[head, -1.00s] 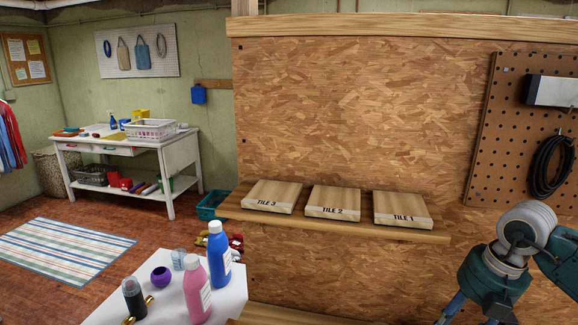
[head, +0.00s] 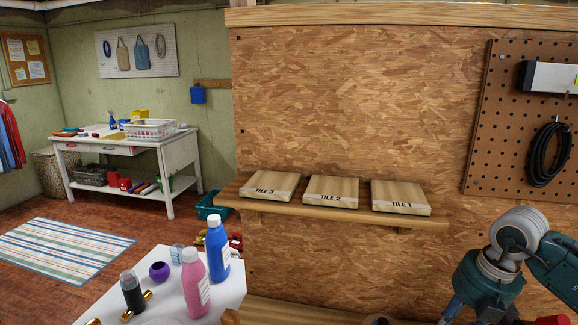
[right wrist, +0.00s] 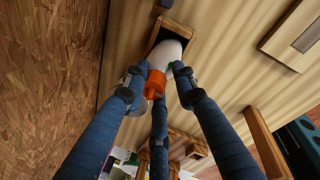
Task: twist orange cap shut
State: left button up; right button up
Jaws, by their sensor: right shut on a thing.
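The orange cap (right wrist: 155,84) sits on a white bottle-like body (right wrist: 168,52) in the right wrist view. The white body stands in a dark square opening with a wooden rim, on a pale wood surface. My right gripper (right wrist: 158,72) has its blue fingers closed in around the cap, their tips near where the cap meets the white body. I cannot tell whether the cap is fully seated. My left gripper is in neither view.
A wooden shelf (head: 420,216) holds TILE 3 (head: 270,184), TILE 2 (head: 331,189) and TILE 1 (head: 401,196). A white table (head: 172,303) at lower left bears a blue bottle (head: 218,250), a pink bottle (head: 195,283) and a dark bottle (head: 132,291). A pegboard (head: 500,150) hangs at right.

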jog(key=shift+w+a+f, duration=0.1)
jog(key=shift+w+a, duration=0.05)
jog(key=shift+a, duration=0.2)
jog(key=shift+o, duration=0.3)
jog(key=shift+m, duration=0.7)
jog(key=m, duration=0.3)
jog(key=shift+a+m+t+h, duration=0.1)
jog(key=shift+m+t+h, duration=0.2)
jog(key=shift+m+h, duration=0.1)
jog(key=shift+c, duration=0.3)
jog(key=shift+p, duration=0.3)
jog(key=o, duration=0.6)
jog(key=shift+w+m, duration=0.1)
jog(key=shift+m, duration=0.2)
jog(key=shift+o, duration=0.9)
jog(key=shift+w+f, duration=0.1)
jog(key=shift+w, duration=0.2)
jog(key=shift+s, duration=0.1)
